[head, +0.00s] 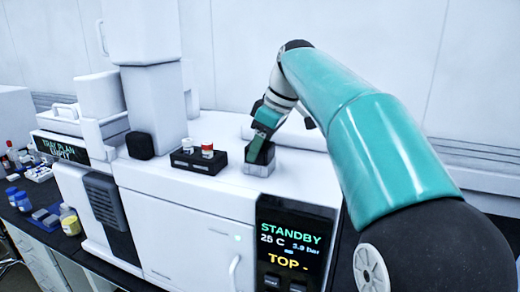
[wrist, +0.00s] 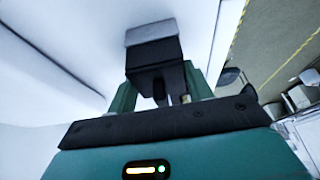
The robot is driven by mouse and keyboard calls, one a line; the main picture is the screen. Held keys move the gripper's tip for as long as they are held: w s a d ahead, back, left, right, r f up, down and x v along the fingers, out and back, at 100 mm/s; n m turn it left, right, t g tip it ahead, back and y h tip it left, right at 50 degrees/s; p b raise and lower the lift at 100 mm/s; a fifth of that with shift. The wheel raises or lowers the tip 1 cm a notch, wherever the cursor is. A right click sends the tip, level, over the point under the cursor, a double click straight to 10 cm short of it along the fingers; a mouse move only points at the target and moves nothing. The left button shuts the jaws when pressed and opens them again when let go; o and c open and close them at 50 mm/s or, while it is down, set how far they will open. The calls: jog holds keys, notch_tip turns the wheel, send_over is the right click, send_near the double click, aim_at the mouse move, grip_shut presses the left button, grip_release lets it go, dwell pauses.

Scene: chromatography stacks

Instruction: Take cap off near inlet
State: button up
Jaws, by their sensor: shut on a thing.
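My gripper (head: 264,140) is at a small grey block (head: 258,168) on top of the white instrument, right of the black vial rack. In the wrist view, my gripper (wrist: 160,97) has its two green fingers either side of a small dark piece, which I take to be the cap (wrist: 158,88). The gripper is shut on it. The block (wrist: 150,32) lies just beyond the fingertips, with a grey face and a dark face. The inlet under the cap is hidden, and I cannot tell whether the cap is seated or lifted.
A black rack (head: 185,167) holds a white vial (head: 187,146) and a red one (head: 207,151) left of the gripper. A tall white housing (head: 153,100) stands further left. The instrument's display (head: 290,245) reads STANDBY. Bottles (head: 70,219) stand on the dark bench at far left.

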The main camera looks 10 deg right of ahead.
jog(key=shift+r, duration=0.1)
jog(key=shift+r, duration=0.85)
jog(key=s+a+r, duration=0.6)
jog(key=s+r, duration=0.5)
jog(key=s, duration=0.1)
jog(key=shift+s+r, duration=0.3)
jog(key=shift+r, duration=0.1)
jog(key=shift+r, duration=0.15)
jog(key=shift+r, duration=0.35)
jog(key=shift+r, duration=0.2)
jog(key=shift+r, duration=0.35)
